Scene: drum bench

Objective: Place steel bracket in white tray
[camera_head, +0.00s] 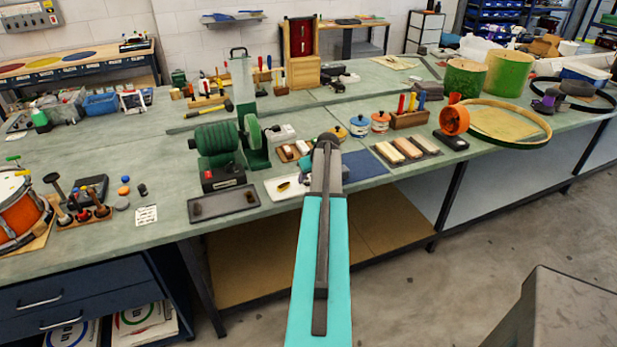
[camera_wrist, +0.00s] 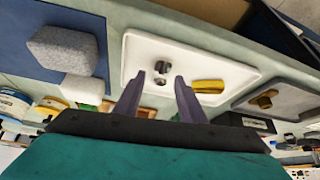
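The white tray (camera_wrist: 140,45) lies under my gripper (camera_wrist: 157,88) in the wrist view; in the head view part of the tray (camera_head: 272,193) shows left of my arm. A small dark metal piece in two visible parts, likely the steel bracket (camera_wrist: 161,69), lies on the tray between my fingertips as seen from the wrist. A yellow piece (camera_wrist: 208,87) lies beside it on the tray. My gripper is open, with a clear gap between its fingers and nothing held. In the head view my arm hides the fingers and the metal piece.
A grey block (camera_wrist: 63,48) and a white block (camera_wrist: 82,88) are beside the tray, on the blue mat's side. A dark-rimmed tray (camera_wrist: 283,95) with a brass part is on the other side. A green grinder-like machine (camera_head: 222,140) stands behind left.

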